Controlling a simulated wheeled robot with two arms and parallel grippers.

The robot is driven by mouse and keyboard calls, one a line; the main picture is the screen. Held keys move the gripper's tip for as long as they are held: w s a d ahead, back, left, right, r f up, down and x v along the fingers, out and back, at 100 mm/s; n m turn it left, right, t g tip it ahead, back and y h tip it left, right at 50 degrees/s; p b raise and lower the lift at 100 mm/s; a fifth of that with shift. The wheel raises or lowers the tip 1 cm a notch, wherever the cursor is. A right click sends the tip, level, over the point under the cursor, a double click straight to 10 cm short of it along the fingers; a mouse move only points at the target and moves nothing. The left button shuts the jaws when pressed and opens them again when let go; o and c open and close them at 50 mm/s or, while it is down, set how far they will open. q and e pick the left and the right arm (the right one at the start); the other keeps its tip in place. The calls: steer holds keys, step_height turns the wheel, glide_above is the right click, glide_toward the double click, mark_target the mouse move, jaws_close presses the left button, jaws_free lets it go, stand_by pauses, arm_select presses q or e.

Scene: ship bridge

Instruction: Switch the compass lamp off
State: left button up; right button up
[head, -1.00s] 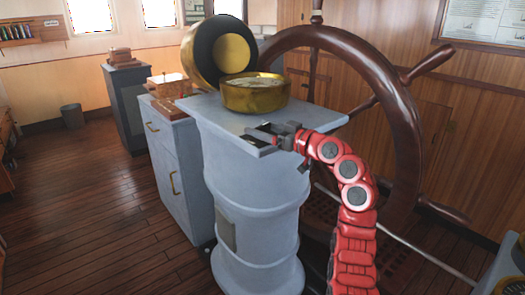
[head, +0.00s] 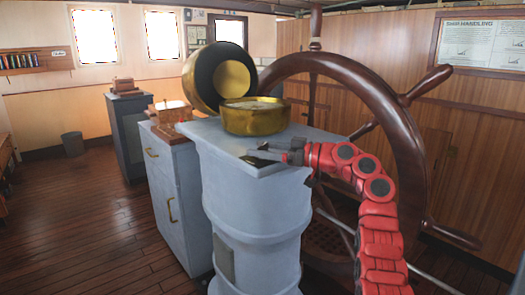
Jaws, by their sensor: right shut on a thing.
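The brass compass bowl (head: 255,118) sits on the grey pedestal (head: 250,210), with its round lid (head: 219,78) standing open behind it. My right gripper (head: 264,155) is at the pedestal top's front right edge, in front of the bowl. It is shut on a small part there, which I take to be the lamp switch; the fingers hide most of it. A small dark and brass-coloured piece (head: 263,145) shows just beside the fingers. I cannot tell from this view whether the lamp is lit. My left gripper is not in view.
A large wooden steering wheel (head: 408,150) stands close behind and to the right of my right arm. A grey cabinet (head: 172,195) with a wooden box (head: 168,113) on it stands left of the pedestal.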

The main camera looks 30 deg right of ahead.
steer(key=o, duration=1.2)
steer(key=shift+o, duration=0.2)
steer(key=p+v, duration=0.1)
steer(key=v, duration=1.6)
steer(key=shift+s+d, duration=0.1)
steer(key=shift+s, duration=0.05)
